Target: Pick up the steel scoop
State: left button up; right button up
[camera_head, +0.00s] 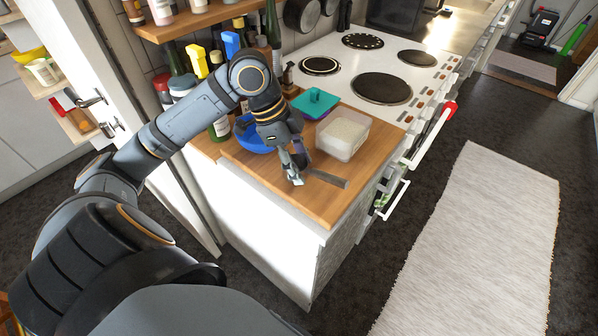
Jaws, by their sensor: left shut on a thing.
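My left gripper (295,175) is low over the front of the wooden worktop, its fingers pointing down. It is shut on a thin grey metal piece (328,179), which I take to be the steel scoop. This piece sticks out to the right of the fingers, at or just above the wood. Its other end is hidden by the fingers, and I cannot tell whether it touches the wood. My right gripper is not in view.
A clear tub of white contents (342,134) stands close behind the gripper. A teal container (315,103) and a blue bowl (254,136), partly behind my arm, are near it. Bottles crowd the back left. The white cooker (380,68) adjoins. The worktop's front corner (322,207) is bare.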

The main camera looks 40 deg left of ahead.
pick_arm(q)
notch_tip(320, 180, up, 10)
jog(key=p, duration=0.3)
jog(key=shift+c, duration=0.3)
dwell(0.4)
